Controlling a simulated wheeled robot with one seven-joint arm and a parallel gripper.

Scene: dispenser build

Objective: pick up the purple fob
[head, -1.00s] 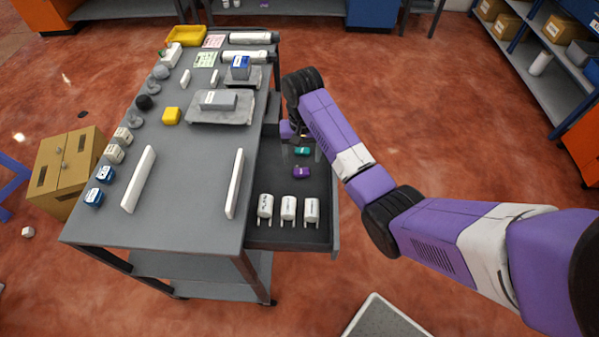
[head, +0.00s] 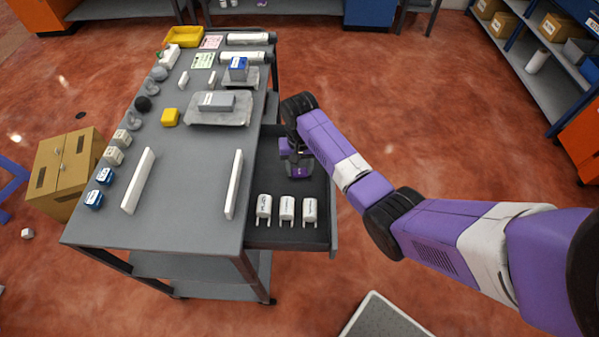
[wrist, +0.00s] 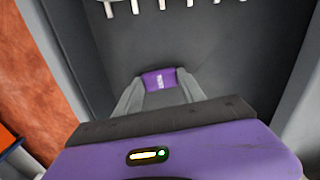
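The purple fob (head: 297,173) lies in the open drawer (head: 272,234) on the right side of the cart. It is small and partly hidden by my gripper (head: 298,172) in the head view. In the wrist view the purple fob (wrist: 158,79) shows a pale label and sits between the tips of my gripper's two grey fingers (wrist: 159,84). The fingers look open, one on each side of the fob. Whether either finger touches it cannot be told.
The drawer walls rise close around my gripper.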

